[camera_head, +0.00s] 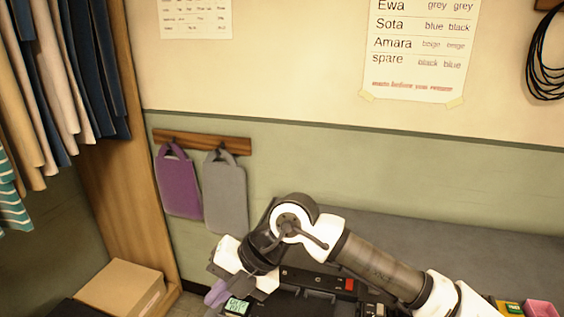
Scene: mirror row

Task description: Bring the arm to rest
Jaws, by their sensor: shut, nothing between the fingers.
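My arm (380,262) rises from the lower right, bends at a dark and white joint (290,218), and folds down to the left. My gripper (238,272) is at the lower left end of the arm, pointing down over dark equipment. It is shut with nothing held. Its fingertips are small and partly lost against the dark parts below. I cannot tell whether it touches anything.
A grey bench (460,245) runs along the wall behind the arm. A purple bag (178,182) and a grey bag (225,190) hang from a wooden rail (215,143). A cardboard box (122,287) is at lower left. A pink tray (541,309) is at lower right.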

